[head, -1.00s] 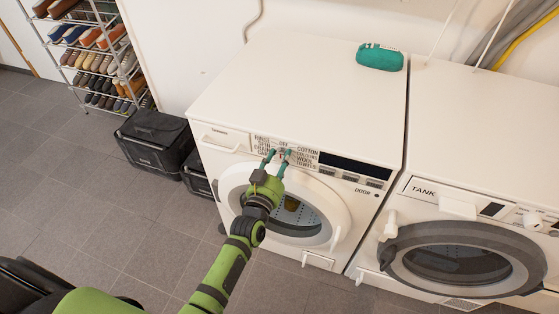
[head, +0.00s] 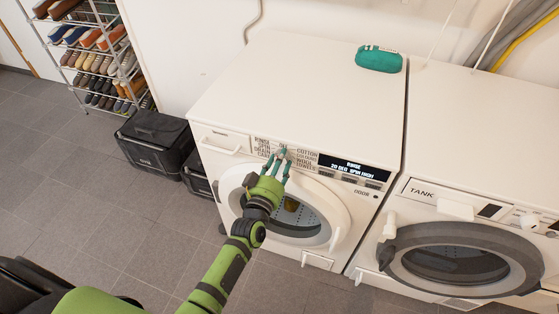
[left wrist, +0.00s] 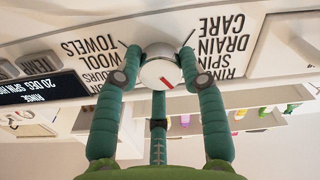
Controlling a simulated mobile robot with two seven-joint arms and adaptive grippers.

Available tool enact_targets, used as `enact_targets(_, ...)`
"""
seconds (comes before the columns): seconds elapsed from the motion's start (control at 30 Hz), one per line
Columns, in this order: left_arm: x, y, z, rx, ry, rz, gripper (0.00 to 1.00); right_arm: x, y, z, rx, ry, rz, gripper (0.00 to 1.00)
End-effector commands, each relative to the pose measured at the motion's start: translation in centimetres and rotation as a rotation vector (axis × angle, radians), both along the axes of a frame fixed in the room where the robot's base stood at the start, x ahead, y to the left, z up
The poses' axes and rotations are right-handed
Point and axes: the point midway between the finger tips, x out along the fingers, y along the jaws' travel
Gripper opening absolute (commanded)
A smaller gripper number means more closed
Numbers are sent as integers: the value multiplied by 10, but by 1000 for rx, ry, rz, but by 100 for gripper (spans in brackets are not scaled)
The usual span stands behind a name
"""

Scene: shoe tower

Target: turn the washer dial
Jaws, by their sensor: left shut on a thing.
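The washer dial (left wrist: 159,72) is a round silver-white knob with a red mark on its face, on the panel of the left washer (head: 310,105). In the left wrist view the panel lettering is upside down and the red mark slants across the lower part of the knob. My left gripper (head: 281,154) is shut on the dial, with green fingers (left wrist: 208,110) on both sides of it. In the head view the fingers partly cover the dial. The washer display (head: 352,168) is lit and reads "RINSE", "20 DEG SPIN HIGH". My right gripper is not in view.
A second washer (head: 480,130) stands to the right. Black crates (head: 155,142) stand on the floor at left, near a shoe rack (head: 95,60). The grey floor in front is clear.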

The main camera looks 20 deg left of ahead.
Motion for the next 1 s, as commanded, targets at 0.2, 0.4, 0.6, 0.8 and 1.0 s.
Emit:
enact_targets(0.2,-4,-3,-10,-194,30,-6,8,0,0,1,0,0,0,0)
enact_targets(0.4,-4,-4,-10,-342,36,-7,8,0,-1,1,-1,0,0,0)
enact_targets(0.6,-4,-5,-9,-445,39,-7,8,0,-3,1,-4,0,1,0)
enact_targets(0.8,-4,-6,-9,-501,42,-7,8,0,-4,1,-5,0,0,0)
enact_targets(1.0,-4,-6,-9,-518,42,-9,8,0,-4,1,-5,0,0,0)
